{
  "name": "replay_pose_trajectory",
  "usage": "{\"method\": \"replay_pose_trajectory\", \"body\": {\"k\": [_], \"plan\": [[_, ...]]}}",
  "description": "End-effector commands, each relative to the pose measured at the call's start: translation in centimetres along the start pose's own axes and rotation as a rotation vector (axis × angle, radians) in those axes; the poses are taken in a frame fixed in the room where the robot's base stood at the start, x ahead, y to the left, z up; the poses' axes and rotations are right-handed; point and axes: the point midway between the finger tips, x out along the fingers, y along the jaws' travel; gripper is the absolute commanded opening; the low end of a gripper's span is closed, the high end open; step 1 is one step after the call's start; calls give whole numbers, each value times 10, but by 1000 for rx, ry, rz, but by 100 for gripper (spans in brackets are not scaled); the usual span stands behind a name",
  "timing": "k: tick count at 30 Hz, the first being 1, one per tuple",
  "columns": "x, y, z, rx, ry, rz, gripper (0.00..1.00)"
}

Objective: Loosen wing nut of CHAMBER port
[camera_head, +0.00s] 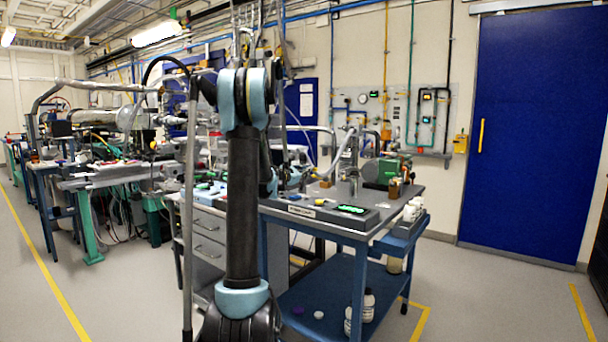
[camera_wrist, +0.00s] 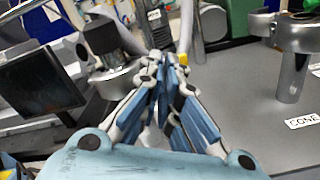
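My gripper (camera_wrist: 170,62) points forward over a bench in the wrist view. Its fingertips sit close together, and I cannot tell whether they meet or hold something small. Just left of the fingers is a round metal flange (camera_wrist: 115,78) with a dark cylinder (camera_wrist: 101,38) above it. I cannot make out a wing nut or a CHAMBER label; the fingers cover that area. In the head view my arm hides the gripper and part of the bench.
A metal post with a round head (camera_wrist: 291,72) stands at the right, near a CONE label (camera_wrist: 304,122). A dark monitor (camera_wrist: 40,83) is at the left. The grey bench top (camera_wrist: 250,105) is bare near the gripper's right. A blue door (camera_head: 530,130) is beyond open floor.

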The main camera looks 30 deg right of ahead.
Motion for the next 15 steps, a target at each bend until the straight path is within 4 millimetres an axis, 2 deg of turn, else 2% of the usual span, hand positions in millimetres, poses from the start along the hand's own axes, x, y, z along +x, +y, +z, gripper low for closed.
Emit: {"method": "replay_pose_trajectory", "body": {"k": [6, 15], "plan": [[0, 0, 0, -180, 0, -1, 0], [0, 1, 0, -352, 0, 0, 0]]}}
